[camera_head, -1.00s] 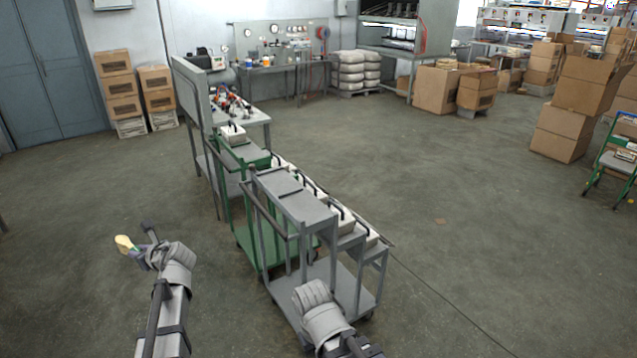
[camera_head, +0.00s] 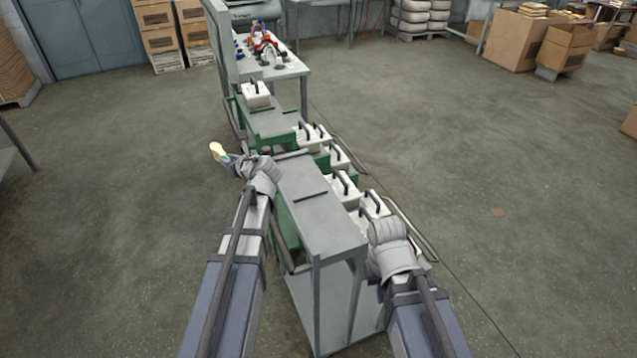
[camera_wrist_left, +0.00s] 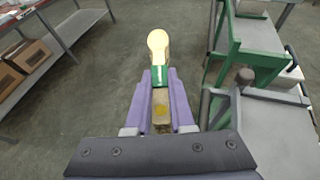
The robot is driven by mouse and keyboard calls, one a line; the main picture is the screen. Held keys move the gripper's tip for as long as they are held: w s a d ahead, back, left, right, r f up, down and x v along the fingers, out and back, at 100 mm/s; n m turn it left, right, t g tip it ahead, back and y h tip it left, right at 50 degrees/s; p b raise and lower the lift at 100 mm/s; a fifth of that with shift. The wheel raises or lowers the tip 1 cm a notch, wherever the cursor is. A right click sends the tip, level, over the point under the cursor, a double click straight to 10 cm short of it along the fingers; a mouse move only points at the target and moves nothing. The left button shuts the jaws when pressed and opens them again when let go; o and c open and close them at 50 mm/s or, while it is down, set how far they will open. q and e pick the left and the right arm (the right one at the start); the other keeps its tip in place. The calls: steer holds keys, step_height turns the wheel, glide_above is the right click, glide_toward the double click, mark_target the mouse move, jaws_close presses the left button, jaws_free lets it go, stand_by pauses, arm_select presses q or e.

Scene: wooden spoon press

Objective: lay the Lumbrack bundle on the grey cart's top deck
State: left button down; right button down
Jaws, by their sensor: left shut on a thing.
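The Lumbrack bundle (camera_head: 217,151), pale wooden spoon heads with a green band, is in my left gripper (camera_head: 230,161). In the left wrist view the bundle (camera_wrist_left: 158,43) sticks out, bowl end away, between the purple fingers of the shut gripper (camera_wrist_left: 160,100). The grey cart's top deck (camera_head: 318,213) is bare except for a thin dark bar. In the left wrist view the deck (camera_wrist_left: 275,125) lies right of the gripper. The bundle is beyond the deck's far left corner, apart from the deck. My right gripper is hidden beyond its padded wrist at the cart's right side.
White boxes with black handles (camera_head: 343,187) stand in a stepped row along the cart's right side. A green cart (camera_head: 268,118) adjoins the grey cart's far end. A workbench (camera_head: 285,70) stands behind it. Open floor (camera_head: 110,190) lies to the left.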

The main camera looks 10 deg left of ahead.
arm_select(q)
steer(key=w+d+m+t+h, duration=0.1)
steer(key=w+d, duration=0.2)
steer(key=d, duration=0.3)
steer(key=w+d+r+m+t+h, duration=0.1)
steer(key=w+d, duration=0.2)
steer(key=d, duration=0.4)
steer(key=w+d+m+t+h, duration=0.1)
steer(key=w+d+m, duration=0.15)
steer(key=d, duration=0.35)
steer(key=shift+n, duration=0.45)
steer(key=f+b, duration=0.9)
steer(key=f, duration=0.1)
steer(key=shift+w, duration=0.25)
steer(key=shift+f, duration=0.2)
steer(key=c, duration=0.8)
jaws_free()
steer(key=shift+r, duration=0.1)
